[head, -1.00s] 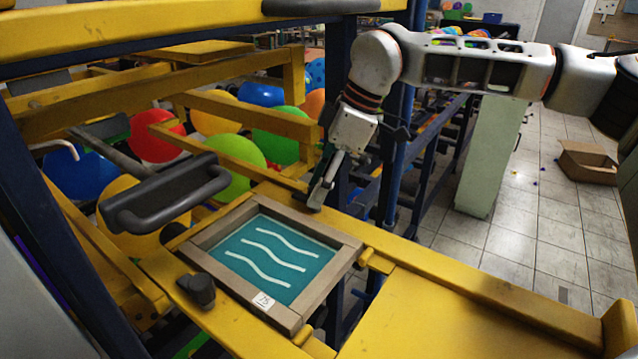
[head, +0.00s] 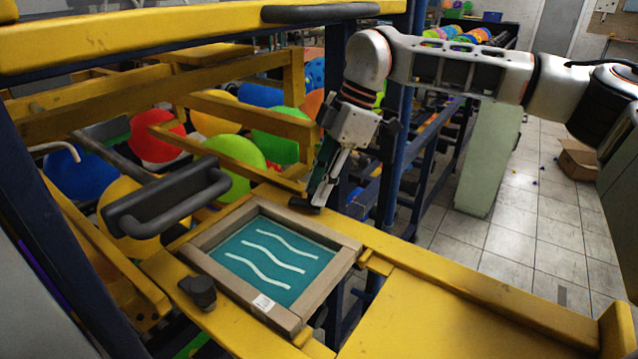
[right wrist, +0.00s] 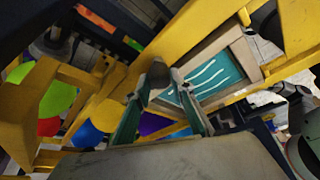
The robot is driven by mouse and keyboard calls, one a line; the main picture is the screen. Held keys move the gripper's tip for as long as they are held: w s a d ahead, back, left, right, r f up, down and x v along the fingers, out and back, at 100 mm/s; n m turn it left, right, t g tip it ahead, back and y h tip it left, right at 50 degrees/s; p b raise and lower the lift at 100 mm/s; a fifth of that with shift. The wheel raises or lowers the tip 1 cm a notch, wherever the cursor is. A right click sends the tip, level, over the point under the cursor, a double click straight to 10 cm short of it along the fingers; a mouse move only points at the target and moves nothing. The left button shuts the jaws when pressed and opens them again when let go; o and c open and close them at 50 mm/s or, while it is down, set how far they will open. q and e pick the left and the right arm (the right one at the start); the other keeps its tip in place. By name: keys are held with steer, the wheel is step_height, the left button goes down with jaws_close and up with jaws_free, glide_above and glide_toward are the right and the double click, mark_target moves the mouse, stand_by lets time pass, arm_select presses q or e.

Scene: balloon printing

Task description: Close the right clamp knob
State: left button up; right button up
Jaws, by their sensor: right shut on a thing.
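The right clamp knob (right wrist: 158,74) is a dark grey knob beside the wooden print frame (head: 330,283). It shows between my fingertips in the right wrist view and is mostly hidden by the fingers in the head view. My right gripper (head: 318,196) reaches down to the far corner of the frame and is shut on this knob; its two fingers also show in the right wrist view (right wrist: 160,92). The frame holds a teal screen with white wavy lines. Another dark clamp knob (head: 203,291) sits at the frame's near left side. My left gripper is not in view.
A dark handle (head: 170,198) stands left of the frame. A yellow beam (head: 200,38) crosses above, and a blue post (head: 397,150) stands close behind my gripper. Colored balloons lie beyond the yellow bars. The yellow surface (head: 440,315) at the front right is clear.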

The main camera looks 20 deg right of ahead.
steer(key=n+g, duration=0.1)
steer(key=n, duration=0.3)
steer(key=shift+w+a+n+g, duration=0.1)
steer(key=shift+w+n+g, duration=0.05)
steer(key=shift+n+g, duration=0.2)
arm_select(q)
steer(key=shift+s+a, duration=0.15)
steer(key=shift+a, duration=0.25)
arm_select(e)
steer(key=n, duration=0.2)
steer(key=n+g+h, duration=0.1)
steer(key=n, duration=0.1)
steer(key=shift+w+n+g+h, duration=0.1)
steer(key=shift+n+g+h, duration=0.15)
steer(key=shift+h, duration=0.05)
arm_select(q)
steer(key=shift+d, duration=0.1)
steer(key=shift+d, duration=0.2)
arm_select(e)
steer(key=o, duration=1.1)
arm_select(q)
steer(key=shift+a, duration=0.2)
